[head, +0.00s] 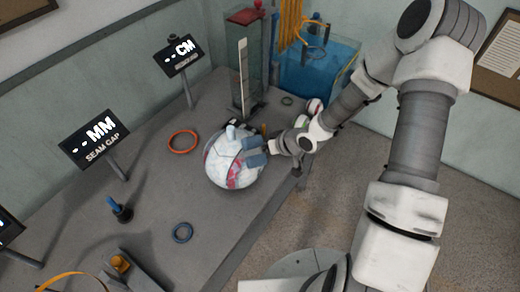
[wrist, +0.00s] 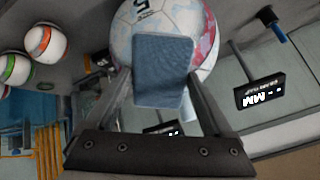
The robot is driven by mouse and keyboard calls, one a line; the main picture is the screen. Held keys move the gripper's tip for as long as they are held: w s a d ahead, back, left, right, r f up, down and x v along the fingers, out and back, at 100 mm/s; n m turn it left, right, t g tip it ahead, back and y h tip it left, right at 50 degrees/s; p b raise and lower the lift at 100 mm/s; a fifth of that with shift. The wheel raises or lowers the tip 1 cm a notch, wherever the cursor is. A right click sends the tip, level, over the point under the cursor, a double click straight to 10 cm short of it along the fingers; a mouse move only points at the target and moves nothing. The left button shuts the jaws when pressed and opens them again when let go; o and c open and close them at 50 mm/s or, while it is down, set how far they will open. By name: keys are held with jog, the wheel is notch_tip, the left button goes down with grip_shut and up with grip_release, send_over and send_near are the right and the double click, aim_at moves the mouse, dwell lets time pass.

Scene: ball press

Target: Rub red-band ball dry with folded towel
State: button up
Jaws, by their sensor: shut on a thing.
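A large white ball (head: 222,163) with red and pinkish patches rests on the grey bench in the head view. It also fills the top of the wrist view (wrist: 125,42), where a dark "5" shows. My gripper (head: 266,152) is at the ball's right side, shut on a blue folded towel (head: 257,161). In the wrist view the towel (wrist: 162,70) sits between my two fingers (wrist: 160,85) and overlaps the ball's face. It appears to lie against the ball, but the contact itself is hidden.
Smaller balls with an orange band (wrist: 45,42) and a green band (wrist: 15,69) lie nearby. An orange ring (head: 183,131) and a blue ring (head: 182,223) lie on the bench (head: 160,185). Display signs (head: 94,139) stand at left; a clear column (head: 245,80) and blue tank (head: 318,75) stand behind.

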jog(key=shift+s+a+b, duration=0.65)
jog(key=shift+s+a, duration=0.05)
jog(key=shift+s, duration=0.25)
jog(key=shift+r, duration=0.1)
